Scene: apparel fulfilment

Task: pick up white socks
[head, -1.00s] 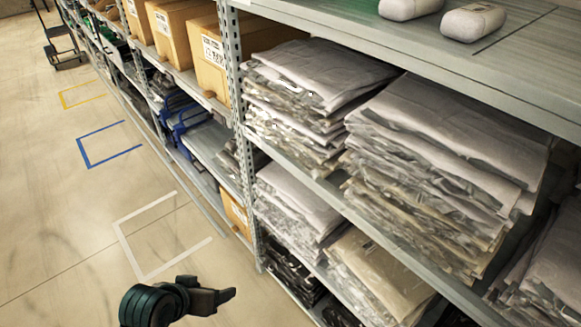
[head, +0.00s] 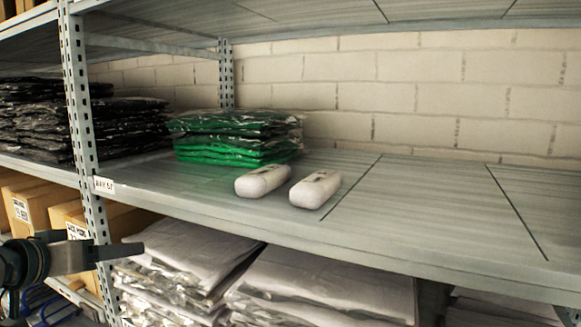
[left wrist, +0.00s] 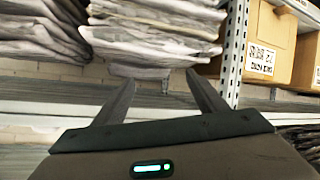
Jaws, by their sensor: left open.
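Two white sock rolls lie side by side on the upper grey shelf in the head view, the left sock roll (head: 263,180) and the right sock roll (head: 315,189). Each has a small dark mark on top. My left gripper (head: 130,250) comes in from the left in the head view, in front of the rack and lower than the socks, well apart from them. In the left wrist view my left gripper (left wrist: 160,84) has its two fingers spread with nothing between them. The socks do not show in that view. My right gripper is not in view.
Green bagged garments (head: 235,137) stand behind the socks. White bagged stacks (head: 325,280) fill the shelf below. The upper shelf (head: 430,205) is clear to the right of the socks.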

